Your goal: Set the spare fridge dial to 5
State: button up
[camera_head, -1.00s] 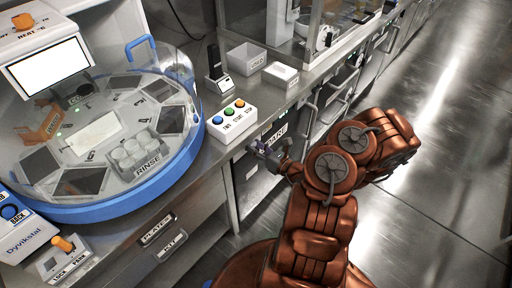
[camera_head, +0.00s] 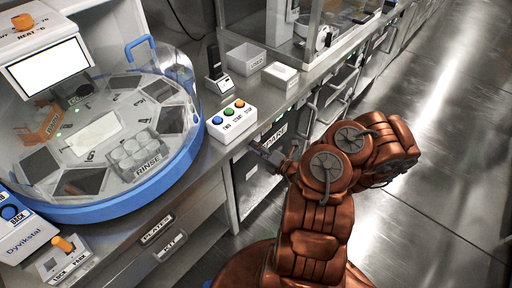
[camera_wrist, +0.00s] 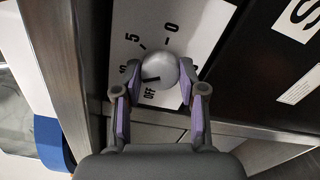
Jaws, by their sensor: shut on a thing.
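In the wrist view the dial (camera_wrist: 160,70) is a round pale grey knob on a white plate (camera_wrist: 185,22) printed with 0, 5, another mark partly behind the left finger, and OFF. A dark pointer mark on the knob's lower left points left, near OFF and the partly hidden mark, away from the 5 (camera_wrist: 138,40). My gripper (camera_wrist: 158,82) has its purple-padded fingers on both sides of the knob, shut on it. In the head view my gripper (camera_head: 262,150) is at the cabinet front below the counter, beside the SPARE label (camera_head: 274,136); the dial is hidden there.
A button box (camera_head: 232,120) stands on the counter edge above my gripper. A round clear-lidded machine (camera_head: 110,200) with a blue rim is at left. Cabinet handles (camera_head: 310,115) stick out along the front to the right. The floor (camera_head: 440,180) at right is clear.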

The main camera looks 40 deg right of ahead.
jog(key=m, duration=1.1)
jog(key=shift+f+m, duration=0.15)
jog(key=shift+m, duration=0.15)
dwell(0.4)
jog(key=o, duration=1.1)
jog(key=shift+o, duration=0.2)
jog(key=shift+s, duration=0.1)
jog(key=v, duration=1.1)
jog(key=shift+s, duration=0.4)
jog(key=shift+d, duration=0.1)
